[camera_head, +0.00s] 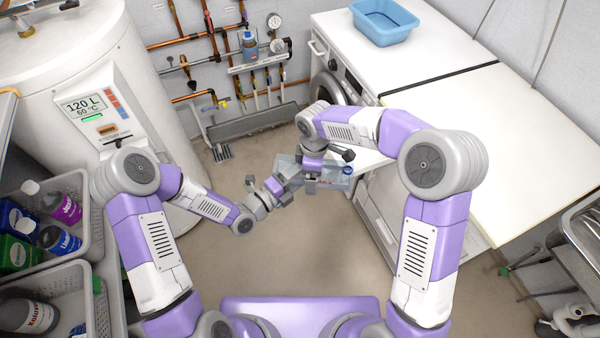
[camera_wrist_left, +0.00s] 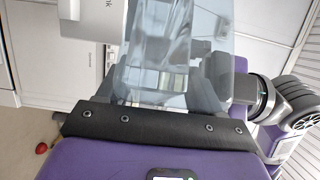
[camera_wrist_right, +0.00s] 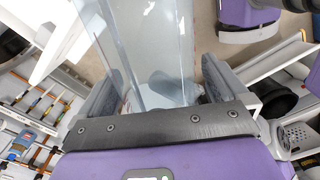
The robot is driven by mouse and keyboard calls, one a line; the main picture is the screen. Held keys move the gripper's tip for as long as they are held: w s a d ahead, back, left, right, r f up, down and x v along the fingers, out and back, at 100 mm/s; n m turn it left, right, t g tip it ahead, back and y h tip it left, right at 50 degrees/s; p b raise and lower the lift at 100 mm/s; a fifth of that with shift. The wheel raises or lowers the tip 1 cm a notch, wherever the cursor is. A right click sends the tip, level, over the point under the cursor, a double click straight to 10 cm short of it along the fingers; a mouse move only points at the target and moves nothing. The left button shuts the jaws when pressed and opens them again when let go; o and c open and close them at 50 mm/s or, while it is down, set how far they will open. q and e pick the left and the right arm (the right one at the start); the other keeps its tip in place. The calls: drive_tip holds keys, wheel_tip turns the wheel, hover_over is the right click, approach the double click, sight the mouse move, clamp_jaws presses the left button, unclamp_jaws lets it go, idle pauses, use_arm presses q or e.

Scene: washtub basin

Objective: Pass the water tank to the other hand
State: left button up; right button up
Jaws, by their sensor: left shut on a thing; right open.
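The water tank (camera_head: 335,179) is a clear, bluish, see-through box held above the floor in the middle of the head view. My left gripper (camera_head: 285,183) is shut on it. The tank fills the middle of the left wrist view (camera_wrist_left: 155,50), and the left fingertips are hard to make out there. My right gripper (camera_wrist_right: 158,92) is open, with one dark finger on each side of the tank (camera_wrist_right: 152,40) in the right wrist view. Whether its fingers touch the tank I cannot tell. In the head view my wrists hide part of the tank.
A white counter (camera_head: 480,100) with a blue basin (camera_head: 383,22) stands at the right, over a washing machine (camera_head: 335,88). A water heater (camera_head: 80,80) and bottle crates (camera_head: 75,190) stand at the left. Pipes run along the back wall. The floor in front is clear.

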wheel_tip(320, 180, up, 11)
drive_tip(key=shift+a+f, duration=0.1)
drive_tip(key=shift+r, duration=0.45)
drive_tip(key=s+f+m+g+h, duration=0.35)
drive_tip(key=s+f+m, duration=0.25)
drive_tip(key=s+f, duration=0.5)
drive_tip(key=s+d+f+m+t+y, duration=0.1)
drive_tip(key=s+d+f+m+y, duration=0.1)
drive_tip(key=f, duration=0.5)
drive_tip(key=s+d+f+m+t+y, duration=0.1)
drive_tip(key=s+d+f+m+y, duration=0.1)
drive_tip(key=f+m, duration=0.4)
drive_tip(key=s+d+f+m+t+y, duration=0.2)
drive_tip(key=s+f+m, duration=0.3)
drive_tip(key=f, duration=0.5)
drive_tip(key=shift+s+y, duration=0.2)
drive_tip(key=shift+y, duration=0.65)
